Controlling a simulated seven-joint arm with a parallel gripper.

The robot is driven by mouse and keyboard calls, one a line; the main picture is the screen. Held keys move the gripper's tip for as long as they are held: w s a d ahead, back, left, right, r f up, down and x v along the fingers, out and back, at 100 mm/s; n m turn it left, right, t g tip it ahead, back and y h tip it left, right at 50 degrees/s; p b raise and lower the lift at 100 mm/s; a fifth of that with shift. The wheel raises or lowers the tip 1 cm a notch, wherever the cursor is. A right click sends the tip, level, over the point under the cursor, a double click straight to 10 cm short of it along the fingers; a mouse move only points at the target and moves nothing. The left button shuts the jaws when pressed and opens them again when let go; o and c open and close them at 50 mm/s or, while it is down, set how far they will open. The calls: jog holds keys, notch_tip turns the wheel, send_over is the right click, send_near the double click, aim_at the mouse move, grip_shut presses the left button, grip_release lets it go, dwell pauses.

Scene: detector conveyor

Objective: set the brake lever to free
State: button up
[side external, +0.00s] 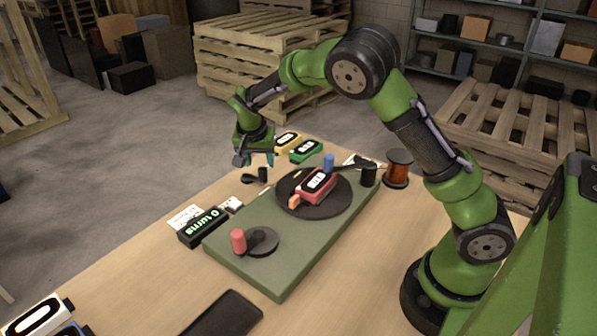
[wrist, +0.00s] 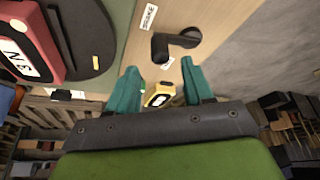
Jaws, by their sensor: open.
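The black brake lever (side external: 262,175) stands on the wooden table beyond the far edge of the green base. In the wrist view the lever (wrist: 175,43) shows a round pivot at right and a knob at its left end. A longer white label (wrist: 148,17) lies above the knob and a short one (wrist: 167,63) just below it; their text is too small to read surely. My gripper (side external: 261,159) is open and empty, above the table near the lever. In the wrist view its teal fingers (wrist: 158,68) are spread, with the lever ahead of them and not touched.
The green base (side external: 285,262) carries a dark turntable (side external: 333,204) with a red detector (side external: 317,185), a blue knob (side external: 329,162) and a red-handled crank (side external: 238,241). Yellow (side external: 287,141) and green (side external: 306,150) detectors lie near my gripper. A "0 turns" display (side external: 204,228) stands left.

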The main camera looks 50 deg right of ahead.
aim_at(262, 169)
jog(key=x, duration=0.6)
jog(key=shift+c, duration=0.3)
grip_shut()
